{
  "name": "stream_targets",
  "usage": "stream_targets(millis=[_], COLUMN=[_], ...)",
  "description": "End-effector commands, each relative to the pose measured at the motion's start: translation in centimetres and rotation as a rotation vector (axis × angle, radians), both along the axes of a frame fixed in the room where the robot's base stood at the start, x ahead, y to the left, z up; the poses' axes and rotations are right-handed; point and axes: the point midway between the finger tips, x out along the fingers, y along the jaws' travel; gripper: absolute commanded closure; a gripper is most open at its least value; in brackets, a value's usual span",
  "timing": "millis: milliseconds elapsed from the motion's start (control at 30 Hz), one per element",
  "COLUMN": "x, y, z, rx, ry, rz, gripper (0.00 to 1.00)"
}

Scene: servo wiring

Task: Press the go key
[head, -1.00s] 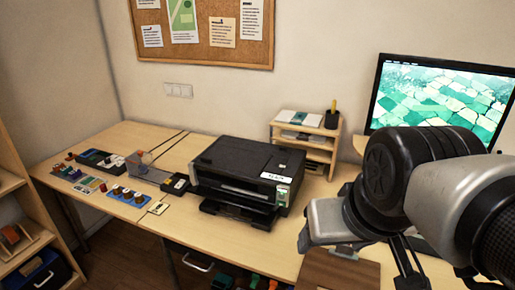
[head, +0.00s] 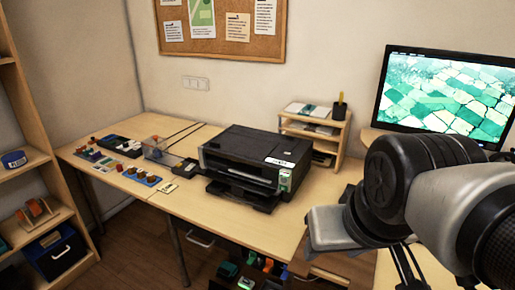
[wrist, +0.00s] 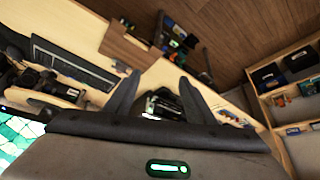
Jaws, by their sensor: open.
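No key marked go is readable in either view. A black printer (head: 245,165) stands on the table, with a small pale and green panel (head: 285,181) at its front right corner. Small coloured parts (head: 110,165) and a blue strip with brown knobs (head: 141,176) lie to its left; their details are too small to tell. My gripper (wrist: 159,76) is open and empty in the wrist view, its two dark fingers spread. It is in the air, apart from the printer. The head view shows it only partly, at the lower right.
A monitor (head: 447,93) and a small wooden shelf (head: 310,139) stand at the back right. A tall shelf unit (head: 35,154) is at the left. The table (head: 215,222) is bare in front of the printer. A keyboard (wrist: 75,65) shows in the wrist view.

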Motion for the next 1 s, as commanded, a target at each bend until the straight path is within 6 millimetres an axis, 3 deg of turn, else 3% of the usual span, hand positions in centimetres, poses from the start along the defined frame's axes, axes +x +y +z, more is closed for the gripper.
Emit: stream_targets(millis=[33, 267, 300, 1000], x=[0.0, -0.01, -0.01, -0.01], y=[0.0, 0.0, 0.0, 0.0], z=[0.0, 0.0, 0.0, 0.0], rx=[0.0, 0.0, 0.0, 0.0], ry=[0.0, 0.0, 0.0, 0.0], rz=[0.0, 0.0, 0.0, 0.0], gripper=[0.6, 0.98, 1.0, 1.0])
